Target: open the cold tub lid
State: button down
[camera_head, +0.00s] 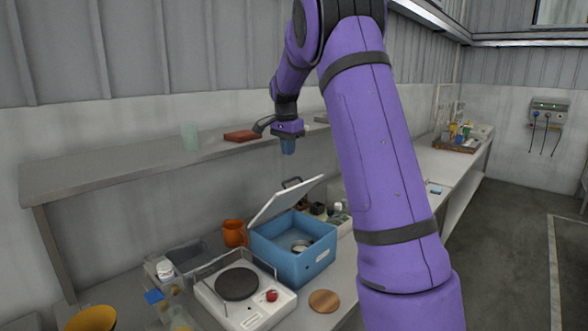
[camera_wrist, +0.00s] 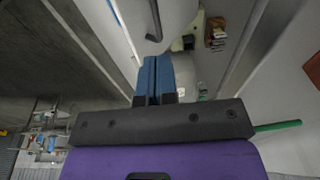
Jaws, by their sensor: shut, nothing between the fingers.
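The cold tub (camera_head: 294,262) is a blue box on the bench in the head view. Its white lid (camera_head: 286,203) stands tilted up and back from the tub, with a dark handle (camera_head: 292,182) at its upper edge. A round metallic item (camera_head: 301,246) shows inside the open tub. My gripper (camera_head: 288,146) is above the lid, apart from it, with its blue fingers pointing down. In the wrist view my gripper (camera_wrist: 153,72) has its two blue fingers together, with nothing between them. A pale panel with a dark handle (camera_wrist: 153,36) shows beyond the fingertips.
A white hotplate (camera_head: 244,298) stands in front-left of the tub, with an orange mug (camera_head: 234,233) behind. A wooden disc (camera_head: 324,301) lies on the bench in front of the tub. A shelf (camera_head: 120,165) runs along the wall, holding a red-brown block (camera_head: 241,136) and a greenish cup (camera_head: 190,136).

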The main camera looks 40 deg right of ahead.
aim_at(297, 177)
jog(key=s+a+f+n+t+h, duration=0.1)
jog(key=s+a+f+t+h, duration=0.15)
jog(key=s+t, duration=0.45)
jog(key=shift+g, duration=0.6)
jog(key=shift+d+x, duration=0.2)
jog(key=shift+x, duration=1.35)
jog(key=shift+d+x, duration=0.2)
jog(key=shift+x, duration=1.35)
jog(key=shift+d+x, duration=0.25)
jog(key=shift+x, duration=1.3)
jog(key=shift+s+r, duration=0.15)
jog(key=shift+r, duration=0.05)
jog(key=w, duration=0.1)
jog(key=w+r, duration=0.1)
jog(key=w, duration=0.1)
jog(key=w+r, duration=0.1)
jog(key=shift+w+a+r, duration=0.2)
jog(key=shift+w+a, duration=0.15)
jog(key=shift+w, duration=0.05)
